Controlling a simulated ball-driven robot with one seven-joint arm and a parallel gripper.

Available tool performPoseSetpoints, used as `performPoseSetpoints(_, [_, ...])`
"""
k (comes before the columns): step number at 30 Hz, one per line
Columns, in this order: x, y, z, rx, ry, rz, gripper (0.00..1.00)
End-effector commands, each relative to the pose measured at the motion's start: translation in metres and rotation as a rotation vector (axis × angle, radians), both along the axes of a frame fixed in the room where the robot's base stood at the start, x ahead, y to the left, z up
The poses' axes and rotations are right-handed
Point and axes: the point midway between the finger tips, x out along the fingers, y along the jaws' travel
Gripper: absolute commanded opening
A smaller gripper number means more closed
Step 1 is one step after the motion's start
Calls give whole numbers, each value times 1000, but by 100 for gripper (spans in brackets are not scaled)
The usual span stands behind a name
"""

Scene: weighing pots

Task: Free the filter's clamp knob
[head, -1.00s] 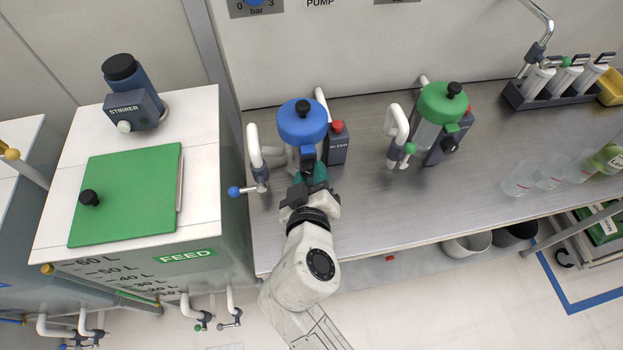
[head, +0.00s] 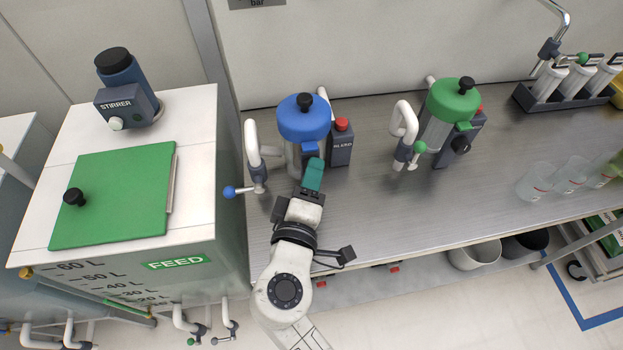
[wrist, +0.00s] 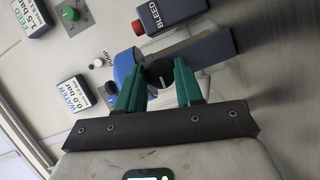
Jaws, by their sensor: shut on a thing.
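The blue-lidded filter (head: 304,122) stands upright on the bench, with a black knob on top of its lid. My gripper (head: 314,173) reaches it from the front, with its teal fingers at the filter's front right. In the wrist view, the two green fingers (wrist: 160,85) close from either side on a round black clamp knob (wrist: 159,73). The blue of the filter (wrist: 124,68) shows just behind it. In the head view my fingers hide this knob.
A BLEED box (head: 340,145) with a red cap stands close right of the filter. A white pipe with a blue-ended valve handle (head: 229,192) is at its left. A green-lidded filter (head: 452,101) stands farther right. The FEED tank (head: 120,190) is left. Bench front is clear.

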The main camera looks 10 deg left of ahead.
Motion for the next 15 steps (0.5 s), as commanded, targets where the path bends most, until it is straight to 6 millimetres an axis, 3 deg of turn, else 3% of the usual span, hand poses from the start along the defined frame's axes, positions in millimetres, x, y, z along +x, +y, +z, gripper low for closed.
performPoseSetpoints(15, [0,1,-1,-52,-13,3,6])
